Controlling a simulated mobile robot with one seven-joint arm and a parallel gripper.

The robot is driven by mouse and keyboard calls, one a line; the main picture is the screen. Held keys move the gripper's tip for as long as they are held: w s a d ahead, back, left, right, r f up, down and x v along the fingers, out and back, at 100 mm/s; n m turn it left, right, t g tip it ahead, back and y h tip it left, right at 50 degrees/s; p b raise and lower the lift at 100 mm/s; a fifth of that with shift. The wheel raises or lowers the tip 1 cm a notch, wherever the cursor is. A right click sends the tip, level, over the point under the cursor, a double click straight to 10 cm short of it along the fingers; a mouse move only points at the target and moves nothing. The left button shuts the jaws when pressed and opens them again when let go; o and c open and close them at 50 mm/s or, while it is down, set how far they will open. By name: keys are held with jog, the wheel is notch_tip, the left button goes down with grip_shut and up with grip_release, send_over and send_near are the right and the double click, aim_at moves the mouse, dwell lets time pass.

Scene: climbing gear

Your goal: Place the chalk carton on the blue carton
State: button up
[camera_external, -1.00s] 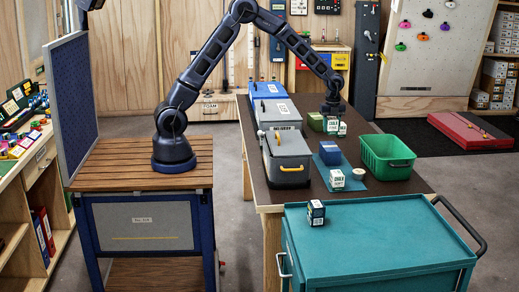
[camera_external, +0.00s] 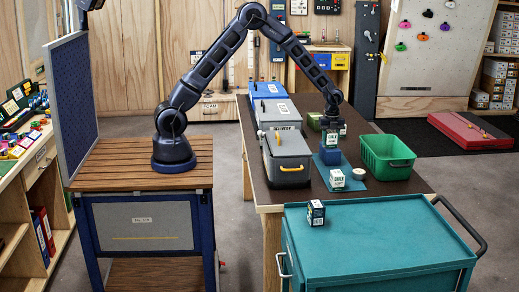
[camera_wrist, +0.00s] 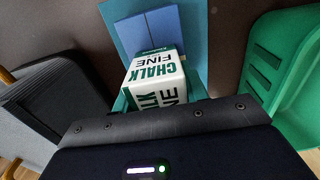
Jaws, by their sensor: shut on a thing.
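My gripper (camera_external: 331,121) is shut on the chalk carton, a white box with green trim and dark lettering, seen in the external view (camera_external: 330,137). In the wrist view the chalk carton (camera_wrist: 155,78) reads "CHALK FINE" and sits at the jaws. The blue carton (camera_external: 330,157) stands on the teal mat, directly below the held carton in the external view. In the wrist view the blue carton (camera_wrist: 148,32) shows just beyond the chalk carton and is partly hidden by it. I cannot tell whether the two cartons touch.
A green bin (camera_external: 388,167) stands right of the mat (camera_external: 377,186), and grey bins (camera_external: 289,170) stand left. Another small white box (camera_external: 337,179) and a white roll (camera_external: 359,174) are in front. An olive box (camera_external: 314,121) is behind. A dark box (camera_external: 316,213) is on the teal cart.

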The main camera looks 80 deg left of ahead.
jog(key=o, duration=1)
